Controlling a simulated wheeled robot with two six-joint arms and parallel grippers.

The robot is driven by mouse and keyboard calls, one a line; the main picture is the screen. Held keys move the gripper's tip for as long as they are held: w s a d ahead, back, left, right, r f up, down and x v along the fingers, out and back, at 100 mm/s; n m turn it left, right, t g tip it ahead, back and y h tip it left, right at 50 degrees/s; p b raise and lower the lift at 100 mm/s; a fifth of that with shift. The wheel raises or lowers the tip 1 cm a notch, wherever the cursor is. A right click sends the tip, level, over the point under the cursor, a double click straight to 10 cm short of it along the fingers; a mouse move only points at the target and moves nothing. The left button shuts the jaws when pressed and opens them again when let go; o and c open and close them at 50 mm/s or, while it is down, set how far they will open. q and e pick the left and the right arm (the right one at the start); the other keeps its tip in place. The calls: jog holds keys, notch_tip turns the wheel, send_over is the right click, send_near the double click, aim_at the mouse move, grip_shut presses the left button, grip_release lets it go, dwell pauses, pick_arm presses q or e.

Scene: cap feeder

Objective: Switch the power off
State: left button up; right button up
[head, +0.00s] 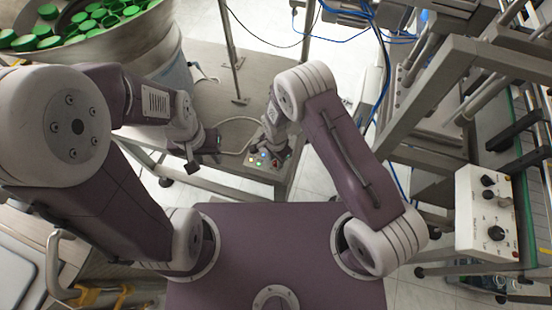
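A small control panel (264,161) with several buttons and small lights sits on the front edge of the grey metal table, near the middle of the head view. Which control is the power switch is too small to tell. My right gripper (271,146) points down at this panel, close above or touching it; its fingertips are too small and partly hidden to read. My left gripper (205,160) hangs left of the panel, apart from it, with its dark fingers spread and nothing between them.
A feeder bowl (122,32) with many green caps (88,17) stands at the upper left. A white box (484,215) with black knobs is at the right, beside a metal frame and conveyor (520,135). A pale cable (232,122) lies on the table (215,88).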

grip_shut()
jog(key=shift+a, duration=0.1)
jog(key=shift+w+n+b, duration=0.1)
jog(key=shift+n+b, duration=0.3)
jog(key=shift+n, duration=0.7)
jog(key=n+b, duration=0.1)
jog(key=n, duration=0.2)
jog(key=shift+n, duration=0.3)
jog(key=n, duration=0.3)
jog(key=shift+w+r+n+b, duration=0.1)
jog(key=shift+n+b, duration=0.35)
jog(key=shift+n, duration=1.25)
